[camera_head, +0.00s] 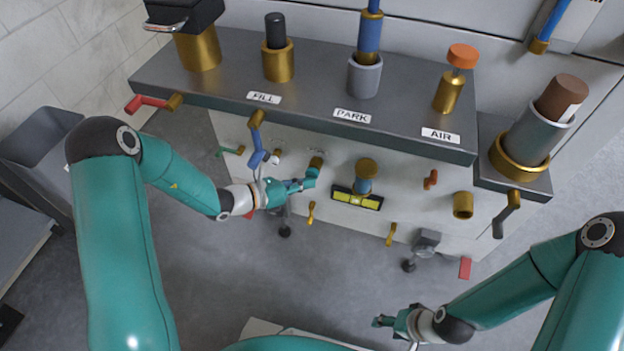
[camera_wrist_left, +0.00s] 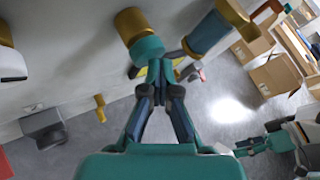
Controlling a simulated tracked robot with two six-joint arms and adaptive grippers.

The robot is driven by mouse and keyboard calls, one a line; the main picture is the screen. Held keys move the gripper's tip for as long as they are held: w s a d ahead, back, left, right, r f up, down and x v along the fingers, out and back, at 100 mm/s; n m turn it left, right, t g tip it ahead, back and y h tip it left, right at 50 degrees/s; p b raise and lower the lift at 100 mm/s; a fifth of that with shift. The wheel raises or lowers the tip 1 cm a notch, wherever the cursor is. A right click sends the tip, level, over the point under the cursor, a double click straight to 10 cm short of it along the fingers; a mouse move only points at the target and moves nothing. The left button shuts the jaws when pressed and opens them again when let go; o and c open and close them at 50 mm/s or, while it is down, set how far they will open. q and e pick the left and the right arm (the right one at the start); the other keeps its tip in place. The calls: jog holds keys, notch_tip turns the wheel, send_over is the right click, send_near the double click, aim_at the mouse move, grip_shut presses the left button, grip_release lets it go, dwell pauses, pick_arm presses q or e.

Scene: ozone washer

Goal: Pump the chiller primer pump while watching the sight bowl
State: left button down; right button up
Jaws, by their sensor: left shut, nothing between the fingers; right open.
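The primer pump appears to be the brass cylinder (camera_head: 316,163) with a teal end on the cabinet's front; it also shows in the left wrist view (camera_wrist_left: 130,24). The likely sight bowl (camera_head: 364,186), blue glass with a brass top, is just right of it, and also shows in the wrist view (camera_wrist_left: 208,34). My left gripper (camera_head: 308,180) is shut and empty, its fingertips (camera_wrist_left: 160,70) at the teal end; whether they touch it I cannot tell. The bowl's contents are too small to read. My right gripper (camera_head: 384,321) is open, low and away from the cabinet.
A dark bench top (camera_head: 310,85) with brass fittings and labels overhangs the front panel. A blue-handled lever (camera_head: 256,140) hangs near my left wrist. Cardboard boxes (camera_wrist_left: 275,76) stand on the floor beyond. Grey floor is open in front.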

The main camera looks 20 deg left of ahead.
pick_arm(q)
jog(key=shift+w, duration=0.35)
jog(key=shift+s, duration=0.15)
dwell(0.3)
jog(key=shift+s, duration=1.5)
jog(key=s, duration=0.5)
jog(key=shift+a, duration=0.15)
